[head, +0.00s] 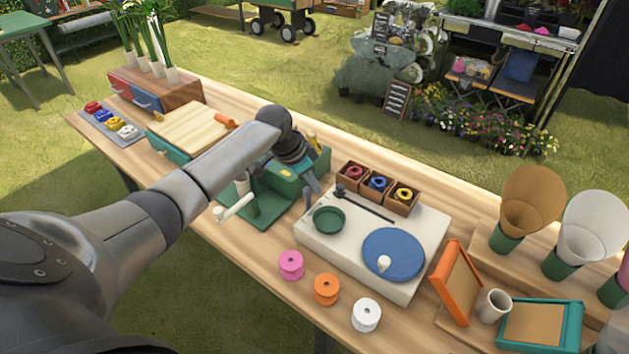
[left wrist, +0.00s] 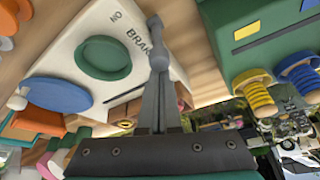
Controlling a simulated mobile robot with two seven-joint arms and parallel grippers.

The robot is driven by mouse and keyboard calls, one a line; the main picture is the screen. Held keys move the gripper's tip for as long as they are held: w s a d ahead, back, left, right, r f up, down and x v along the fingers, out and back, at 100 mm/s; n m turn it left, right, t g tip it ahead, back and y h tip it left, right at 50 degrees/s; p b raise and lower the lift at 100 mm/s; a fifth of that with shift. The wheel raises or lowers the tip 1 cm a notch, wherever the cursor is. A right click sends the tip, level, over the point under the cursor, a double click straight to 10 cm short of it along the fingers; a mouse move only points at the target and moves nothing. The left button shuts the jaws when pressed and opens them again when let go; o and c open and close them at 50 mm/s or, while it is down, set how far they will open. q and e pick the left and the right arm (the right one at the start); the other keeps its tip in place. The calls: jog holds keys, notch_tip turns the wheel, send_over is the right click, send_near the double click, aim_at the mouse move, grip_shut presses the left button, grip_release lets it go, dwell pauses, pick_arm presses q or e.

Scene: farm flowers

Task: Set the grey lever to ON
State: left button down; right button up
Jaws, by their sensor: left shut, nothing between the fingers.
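The grey lever (head: 340,190) stands at the left end of a dark slot in the white board (head: 320,245). My left gripper (head: 312,187) is shut and empty, just left of the lever at the board's edge. I cannot tell whether it touches the lever. The fingers also show in the left wrist view (left wrist: 157,100) and hide part of the lettering. My right gripper is not in view.
The board carries a green dish (head: 328,219) and a blue disc (head: 393,254). Wooden boxes with coloured spools (head: 378,186) stand behind it. A green stand (head: 262,210) is close on the left. Pink, orange and white spools (head: 326,289) stand in front.

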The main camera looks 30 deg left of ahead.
pick_arm(q)
jog(key=shift+s+p, duration=0.3)
jog(key=shift+p, duration=0.05)
jog(key=shift+s+a+t+p, duration=0.15)
jog(key=shift+s+t+p, duration=1)
jog(key=shift+t+p, duration=0.15)
jog(key=shift+s+a+f+p, duration=0.1)
jog(key=shift+s+f+p, duration=0.1)
jog(key=shift+s+p, duration=0.4)
jog(key=shift+s+f+p, duration=0.2)
jog(key=shift+s+p, duration=0.3)
jog(key=shift+s, duration=0.1)
jog(key=shift+f, duration=0.1)
